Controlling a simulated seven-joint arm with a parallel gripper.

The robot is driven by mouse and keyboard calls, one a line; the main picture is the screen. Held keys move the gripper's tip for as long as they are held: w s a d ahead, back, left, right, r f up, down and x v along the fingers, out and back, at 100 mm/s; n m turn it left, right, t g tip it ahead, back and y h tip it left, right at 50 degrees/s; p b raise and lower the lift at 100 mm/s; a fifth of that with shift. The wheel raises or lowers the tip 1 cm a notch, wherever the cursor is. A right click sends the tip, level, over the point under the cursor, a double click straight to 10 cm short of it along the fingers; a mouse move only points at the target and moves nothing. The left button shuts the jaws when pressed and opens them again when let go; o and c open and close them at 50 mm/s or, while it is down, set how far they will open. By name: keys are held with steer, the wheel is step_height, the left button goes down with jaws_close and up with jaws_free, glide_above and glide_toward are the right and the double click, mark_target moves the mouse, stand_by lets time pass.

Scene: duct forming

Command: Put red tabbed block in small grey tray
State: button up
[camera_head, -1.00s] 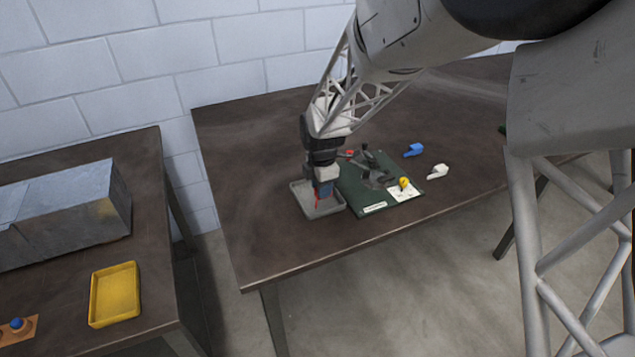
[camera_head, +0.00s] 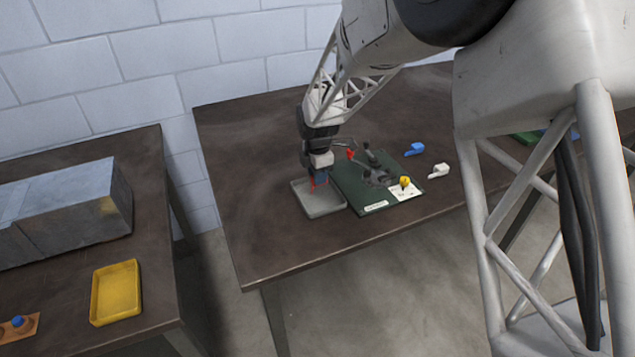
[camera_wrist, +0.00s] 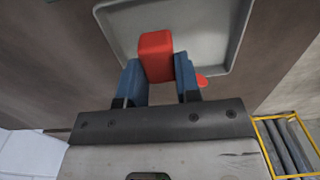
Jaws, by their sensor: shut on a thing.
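The red tabbed block (camera_wrist: 156,55) is between the two blue fingers of my gripper (camera_wrist: 160,78) in the wrist view. My gripper is shut on it. The tray's rim and floor also show beyond the block in the wrist view (camera_wrist: 215,45). A small red round piece (camera_wrist: 202,82) shows beside the right finger there. I cannot tell whether the block touches the tray floor.
A green board (camera_head: 375,205) with dark fittings and a yellow knob (camera_head: 404,182) lies right of the tray. A yellow tray (camera_head: 115,292) and a metal box (camera_head: 70,210) stand on the left table.

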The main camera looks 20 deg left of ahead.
steer(key=shift+f, duration=1.6)
steer(key=shift+f, duration=0.1)
steer(key=o, duration=1)
step_height(320, 180, up, 12)
steer(key=shift+r, duration=0.1)
